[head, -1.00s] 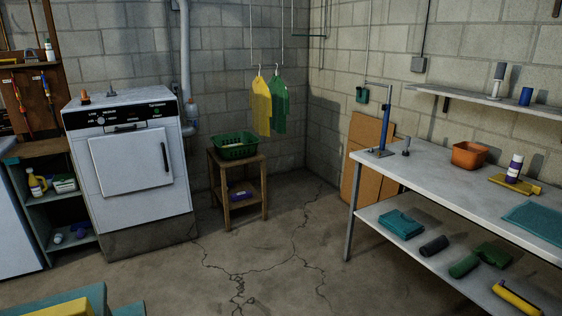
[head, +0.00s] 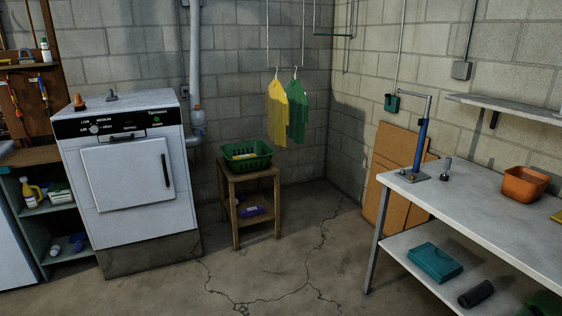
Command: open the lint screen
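A white dryer (head: 125,175) stands at the left against the block wall. Its square front door (head: 125,171) is shut, with a dark vertical handle (head: 165,171) on the right side. A black control panel (head: 118,123) runs along the top front. A small dark slot or handle (head: 122,138) shows just under the panel, above the door; I cannot tell for certain whether it is the lint screen. My gripper is not in view.
Concrete floor (head: 270,277) is clear before the dryer. A wooden stool (head: 237,205) with a green basket (head: 247,155) stands right of it. Shelves (head: 45,232) stand on its left. A white workbench (head: 475,212) fills the right side. Yellow and green garments hang behind.

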